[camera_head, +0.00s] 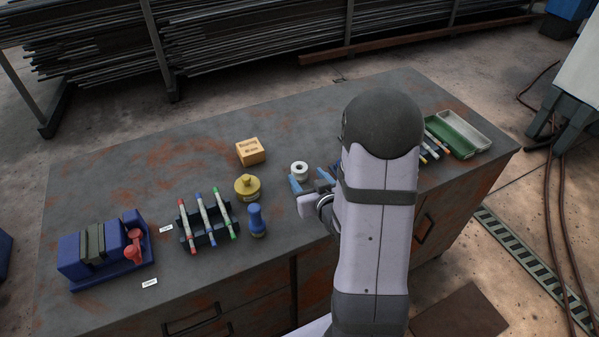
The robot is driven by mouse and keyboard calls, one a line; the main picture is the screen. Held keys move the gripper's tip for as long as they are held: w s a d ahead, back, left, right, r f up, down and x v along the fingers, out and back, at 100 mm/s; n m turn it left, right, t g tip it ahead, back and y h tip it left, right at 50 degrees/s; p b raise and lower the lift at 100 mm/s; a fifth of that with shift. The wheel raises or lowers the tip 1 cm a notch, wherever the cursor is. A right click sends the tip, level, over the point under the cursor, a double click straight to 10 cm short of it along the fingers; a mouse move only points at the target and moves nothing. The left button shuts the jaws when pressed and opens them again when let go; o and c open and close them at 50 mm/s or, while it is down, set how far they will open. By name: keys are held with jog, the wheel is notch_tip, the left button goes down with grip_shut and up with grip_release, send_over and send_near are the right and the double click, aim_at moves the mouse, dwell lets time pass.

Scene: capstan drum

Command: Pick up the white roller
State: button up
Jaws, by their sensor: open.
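The white roller (299,169) sits on the workbench near its middle, with a dark hole showing in its top. My arm hides part of the bench to the right.
Left of the roller are a cardboard box (250,152), a yellow weight-shaped piece (247,187), a blue knobbed piece (256,220), a rack (208,221) of rods and a blue fixture (105,257). A green tray (451,136) lies at right. The bench's back middle is clear.

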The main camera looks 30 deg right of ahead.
aim_at(302, 173)
jog(key=shift+p+x, duration=0.75)
jog(key=shift+x, duration=2.75)
jog(key=shift+a, duration=0.1)
jog(key=c, duration=1.1)
